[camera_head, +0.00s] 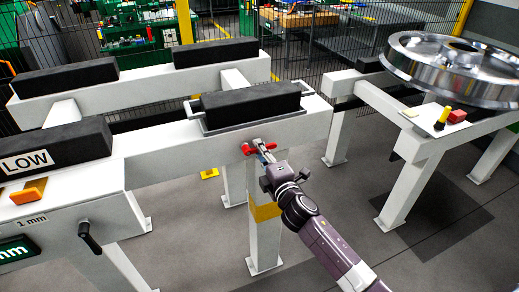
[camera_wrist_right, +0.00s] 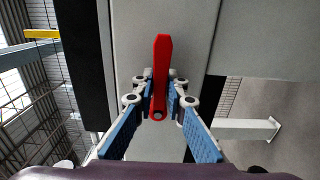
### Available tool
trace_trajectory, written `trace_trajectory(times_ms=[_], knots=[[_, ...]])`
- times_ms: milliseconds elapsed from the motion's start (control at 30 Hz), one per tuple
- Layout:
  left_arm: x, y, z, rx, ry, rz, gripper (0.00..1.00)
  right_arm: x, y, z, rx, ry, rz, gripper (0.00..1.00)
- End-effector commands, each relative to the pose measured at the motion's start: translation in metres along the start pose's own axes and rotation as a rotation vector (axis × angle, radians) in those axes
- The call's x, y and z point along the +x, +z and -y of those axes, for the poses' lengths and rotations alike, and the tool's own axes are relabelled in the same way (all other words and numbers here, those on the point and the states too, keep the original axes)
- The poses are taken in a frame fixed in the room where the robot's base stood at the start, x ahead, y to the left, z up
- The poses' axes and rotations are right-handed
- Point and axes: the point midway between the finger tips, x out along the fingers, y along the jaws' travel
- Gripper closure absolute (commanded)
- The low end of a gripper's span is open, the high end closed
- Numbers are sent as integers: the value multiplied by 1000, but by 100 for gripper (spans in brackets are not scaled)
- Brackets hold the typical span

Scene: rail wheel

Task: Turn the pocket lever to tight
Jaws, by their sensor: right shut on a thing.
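The red pocket lever (camera_head: 247,150) sits on the front face of the white beam, below a black block in a metal-framed pocket (camera_head: 207,129). In the wrist view the red lever (camera_wrist_right: 162,55) stands between my fingers, its long end pointing up in the picture. My right gripper (camera_head: 264,150) reaches the lever from the front right. In the wrist view the fingers of my right gripper (camera_wrist_right: 160,88) are closed on both sides of the lever's lower part. Any marking for tight is not readable. My left gripper is not in view.
A black handle (camera_head: 89,238) and an orange lever (camera_head: 29,191) are on the white stand at the left, with a LOW label. A large steel wheel (camera_head: 455,68) rests at the right. White legs (camera_head: 264,215) stand below the beam; open floor lies between the stands.

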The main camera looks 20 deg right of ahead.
Motion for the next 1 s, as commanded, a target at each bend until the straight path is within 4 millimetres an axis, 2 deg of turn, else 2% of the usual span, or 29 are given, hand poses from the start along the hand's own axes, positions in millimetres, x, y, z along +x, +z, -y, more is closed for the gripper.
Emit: trace_trajectory(times_ms=[100,133,300,667,767,1000], knots=[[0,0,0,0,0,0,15,0,0,-1,-4,3,0,100],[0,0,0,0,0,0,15,0,0,-1,-4,3,0,87],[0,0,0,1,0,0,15,0,0,-1,-2,2,0,69],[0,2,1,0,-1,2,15,-5,0,0,-1,0,-1,69],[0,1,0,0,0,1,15,-15,0,1,-1,0,-1,69],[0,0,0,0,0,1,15,-60,0,1,-1,-1,-1,69]])
